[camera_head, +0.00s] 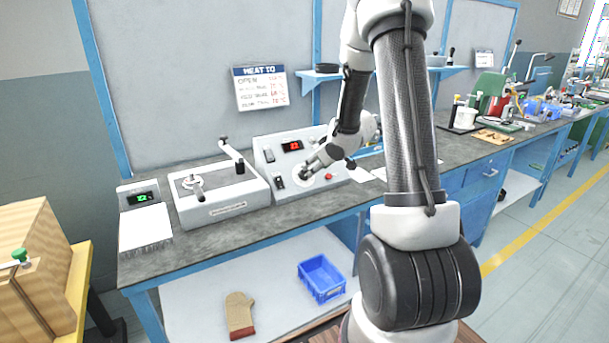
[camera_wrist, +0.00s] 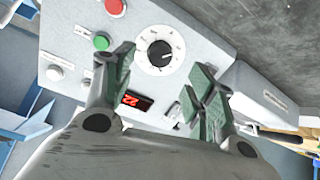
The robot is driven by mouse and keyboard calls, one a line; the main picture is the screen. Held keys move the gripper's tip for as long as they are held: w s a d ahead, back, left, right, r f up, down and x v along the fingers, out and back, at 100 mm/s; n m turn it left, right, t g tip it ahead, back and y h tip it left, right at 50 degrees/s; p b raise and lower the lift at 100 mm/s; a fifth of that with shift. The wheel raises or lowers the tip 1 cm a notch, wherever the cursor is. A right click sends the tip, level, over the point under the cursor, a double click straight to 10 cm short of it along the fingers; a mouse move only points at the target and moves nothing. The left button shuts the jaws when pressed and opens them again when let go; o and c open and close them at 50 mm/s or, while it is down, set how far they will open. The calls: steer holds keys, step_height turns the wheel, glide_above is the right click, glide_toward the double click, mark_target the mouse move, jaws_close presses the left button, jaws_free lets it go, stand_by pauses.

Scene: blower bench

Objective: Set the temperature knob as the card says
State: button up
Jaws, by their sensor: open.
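The temperature knob (camera_wrist: 160,53) is black with a white pointer mark, on a white round dial in the control box's face. In the wrist view the pads of my gripper (camera_wrist: 165,78) are apart and empty, one each side of the knob and lower in the picture; I cannot tell the gap to the panel. A red display (camera_wrist: 133,101) appears to read 22. In the head view my gripper (camera_head: 308,173) is at the front of the control box (camera_head: 268,152) and hides the knob. The card (camera_head: 260,88) hangs on the wall; its heading and red figures show, but the small lines are hard to read.
A green button (camera_wrist: 101,41) and a red button (camera_wrist: 82,72) sit beside the dial. A lever-topped grey unit (camera_head: 222,202) and a scale-like box (camera_head: 143,222) stand left on the bench. A blue bin (camera_head: 321,278) and a glove (camera_head: 240,315) lie on the lower shelf.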

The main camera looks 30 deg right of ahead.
mark_target(305, 174)
steer(key=x, duration=0.7)
steer(key=shift+w+f, duration=0.2)
steer(key=shift+w, duration=0.1)
steer(key=c, duration=1)
